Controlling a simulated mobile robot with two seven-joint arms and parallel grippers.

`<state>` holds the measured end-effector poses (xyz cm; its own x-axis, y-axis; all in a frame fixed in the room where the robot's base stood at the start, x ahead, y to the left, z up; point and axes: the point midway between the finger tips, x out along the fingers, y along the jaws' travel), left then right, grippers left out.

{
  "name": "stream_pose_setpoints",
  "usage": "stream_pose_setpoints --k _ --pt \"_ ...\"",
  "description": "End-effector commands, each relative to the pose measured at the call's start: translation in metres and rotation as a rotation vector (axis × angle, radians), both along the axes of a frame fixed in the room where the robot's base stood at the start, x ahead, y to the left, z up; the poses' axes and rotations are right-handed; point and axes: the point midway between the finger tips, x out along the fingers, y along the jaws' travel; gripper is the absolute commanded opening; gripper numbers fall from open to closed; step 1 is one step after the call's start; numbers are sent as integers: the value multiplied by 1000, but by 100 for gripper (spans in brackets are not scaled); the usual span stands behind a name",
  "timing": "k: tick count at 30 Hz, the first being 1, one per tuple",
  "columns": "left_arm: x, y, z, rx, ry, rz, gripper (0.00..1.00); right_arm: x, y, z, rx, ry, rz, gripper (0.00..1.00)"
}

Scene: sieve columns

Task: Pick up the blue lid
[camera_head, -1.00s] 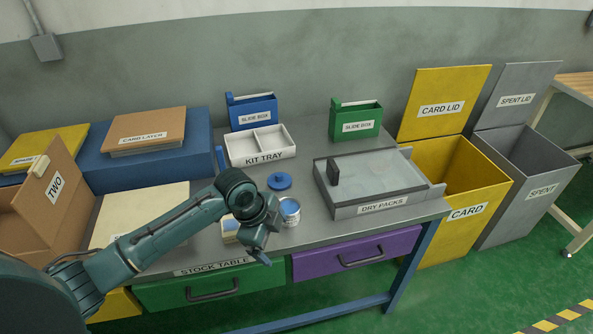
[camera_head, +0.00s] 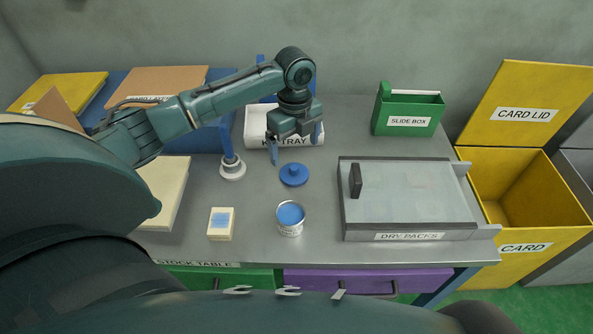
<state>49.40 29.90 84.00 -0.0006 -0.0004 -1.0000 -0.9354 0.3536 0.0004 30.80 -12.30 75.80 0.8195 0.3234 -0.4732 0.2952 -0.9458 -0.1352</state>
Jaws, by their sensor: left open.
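The blue lid (camera_head: 294,174) is a round disc with a small knob, lying flat on the grey stock table. A white can (camera_head: 290,219) with a blue top surface stands in front of it, apart from it. My left gripper (camera_head: 296,146) is open, fingers pointing down, above and behind the lid, in front of the kit tray. Nothing shows between its fingers. My right gripper is not in view.
A dry packs case (camera_head: 408,195) stands right of the lid. A small cream box (camera_head: 221,224) and a blue post on a white base (camera_head: 232,170) stand to the left. Table around the lid is clear.

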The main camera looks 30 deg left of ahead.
Motion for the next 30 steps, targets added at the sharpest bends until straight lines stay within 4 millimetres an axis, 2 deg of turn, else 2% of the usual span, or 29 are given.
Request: stream_pose_setpoints --k 1,3,11,19,22,29,30 --pt "-1 0 -12 0 3 0 92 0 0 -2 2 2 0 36" --pt "0 0 -22 1 2 1 92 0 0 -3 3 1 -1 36" --pt "0 1 -42 0 0 1 92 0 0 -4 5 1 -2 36" --pt "2 3 -80 0 1 0 92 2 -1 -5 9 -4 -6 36" --pt "2 4 -86 2 -2 0 92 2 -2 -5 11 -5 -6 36" --pt "2 4 -87 2 -2 0 92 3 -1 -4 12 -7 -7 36" --pt "2 4 -87 2 -2 0 89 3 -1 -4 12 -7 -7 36"
